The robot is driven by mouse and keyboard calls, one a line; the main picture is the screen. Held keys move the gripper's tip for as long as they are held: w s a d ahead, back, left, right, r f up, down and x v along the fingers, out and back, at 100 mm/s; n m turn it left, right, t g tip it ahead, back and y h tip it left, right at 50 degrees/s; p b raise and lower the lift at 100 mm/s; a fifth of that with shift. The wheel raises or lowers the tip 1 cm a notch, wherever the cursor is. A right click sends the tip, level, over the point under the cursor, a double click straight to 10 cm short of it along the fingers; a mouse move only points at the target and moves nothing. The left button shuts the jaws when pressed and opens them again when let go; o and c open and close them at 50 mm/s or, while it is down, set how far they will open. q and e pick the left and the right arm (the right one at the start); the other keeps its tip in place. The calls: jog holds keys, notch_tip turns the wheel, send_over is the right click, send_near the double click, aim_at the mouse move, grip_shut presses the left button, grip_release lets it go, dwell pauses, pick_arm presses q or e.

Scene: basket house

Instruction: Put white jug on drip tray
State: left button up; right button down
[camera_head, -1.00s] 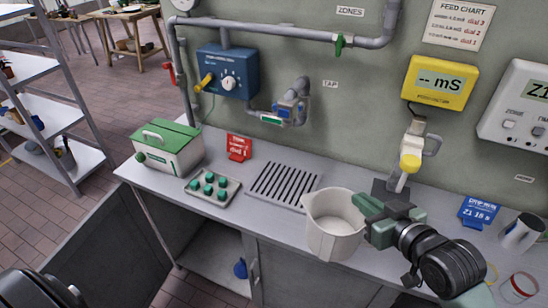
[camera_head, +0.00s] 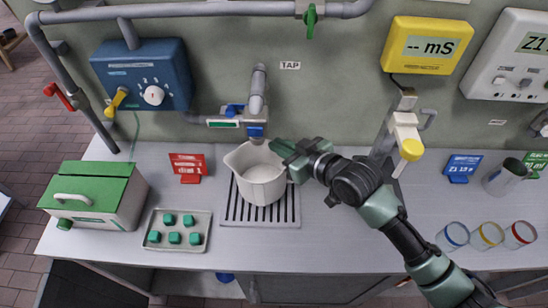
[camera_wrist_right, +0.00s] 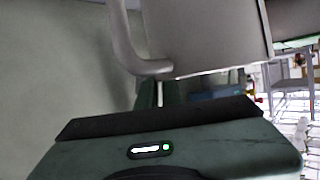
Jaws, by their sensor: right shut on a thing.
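The white jug (camera_head: 258,182) is upright with its spout to the left, over the slotted drip tray (camera_head: 232,217) and just below the tap (camera_head: 257,105). Tray slots show on both sides of it and in front. I cannot tell whether its base touches the tray. My right gripper (camera_head: 285,155) is shut on the jug's handle, at the jug's right side. In the right wrist view the jug (camera_wrist_right: 205,35) fills the top, with its curved handle (camera_wrist_right: 150,67) by the fingers. My left gripper is not in view.
Left of the drip tray are a small tray of green cubes (camera_head: 152,237), a red card (camera_head: 187,167) and a green-lidded box (camera_head: 95,195).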

send_over(278, 173)
notch_tip(278, 173, down, 4)
jog(key=shift+f+p, duration=0.25)
jog(key=shift+p, duration=0.05)
jog(key=shift+d, duration=0.1)
jog(key=c, duration=1.6)
grip_release()
jog(key=shift+b+v, duration=1.15)
jog(key=shift+v, duration=4.85)
